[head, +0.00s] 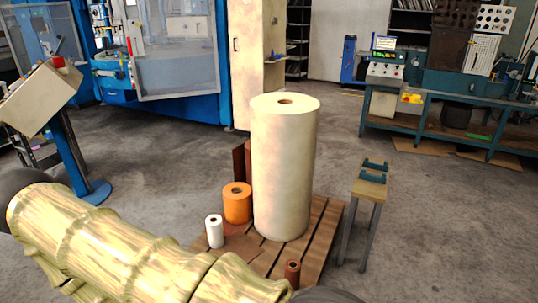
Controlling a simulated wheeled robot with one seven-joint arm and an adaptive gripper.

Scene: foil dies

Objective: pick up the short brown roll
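A short brown roll (292,272) stands upright near the front edge of a wooden pallet (318,250). Its top shows a dark core hole, and its lower part is close to the bottom of the view. A taller reddish-brown piece (239,163) stands at the back of the pallet, partly hidden by other rolls. My arm, in a yellowish sleeve, crosses the lower left and covers the front left of the pallet. The fingers of my gripper do not show.
A large cream roll (284,170) stands on the pallet behind the brown roll. An orange roll (237,203) and a small white roll (214,231) stand to its left. A narrow stand (369,190) is at right. Open floor lies further right.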

